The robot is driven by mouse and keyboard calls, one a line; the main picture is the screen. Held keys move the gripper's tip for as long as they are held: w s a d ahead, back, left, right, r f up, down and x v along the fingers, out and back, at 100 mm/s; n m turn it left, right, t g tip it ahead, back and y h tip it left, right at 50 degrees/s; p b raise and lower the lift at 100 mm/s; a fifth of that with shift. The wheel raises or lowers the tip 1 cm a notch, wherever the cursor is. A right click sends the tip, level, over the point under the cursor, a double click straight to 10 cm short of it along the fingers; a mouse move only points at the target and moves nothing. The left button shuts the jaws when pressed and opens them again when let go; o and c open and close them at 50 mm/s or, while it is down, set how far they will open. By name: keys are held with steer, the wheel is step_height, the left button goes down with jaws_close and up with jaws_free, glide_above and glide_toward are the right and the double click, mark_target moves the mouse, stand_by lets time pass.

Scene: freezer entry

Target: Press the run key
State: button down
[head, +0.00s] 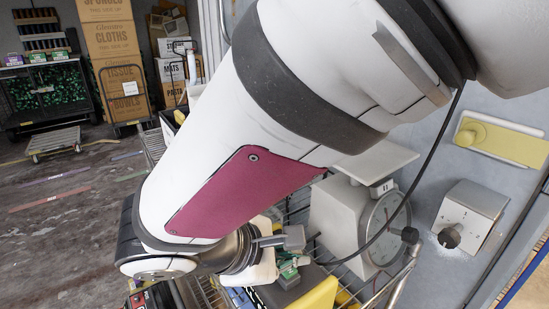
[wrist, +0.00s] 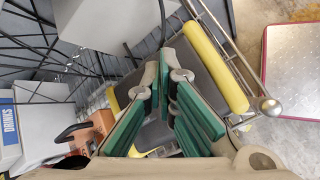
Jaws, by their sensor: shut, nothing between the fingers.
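No lettering is readable on either, so I cannot tell which is the run key. My gripper (head: 290,270) is low in the middle of the head view, partly hidden by my arm, left of and apart from both wall fittings. In the wrist view my gripper (wrist: 167,72) has its green-padded fingers shut and empty, over a dark, yellow-edged object (wrist: 222,75).
A white dial scale (head: 345,215) stands on a wire rack between my gripper and the wall fittings. A black cable hangs before it. Stacked cartons (head: 110,50) and a low trolley (head: 54,143) stand at the back left. The left floor is mostly clear.

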mark_target(290, 271)
steer(key=shift+f+b, duration=0.4)
steer(key=shift+f, duration=0.1)
stand_by(0.4)
steer(key=shift+r, duration=0.2)
steer(key=shift+r+p, duration=0.65)
steer(key=shift+r, duration=0.1)
steer(key=shift+r+p, duration=1.65)
steer(key=shift+r, duration=0.85)
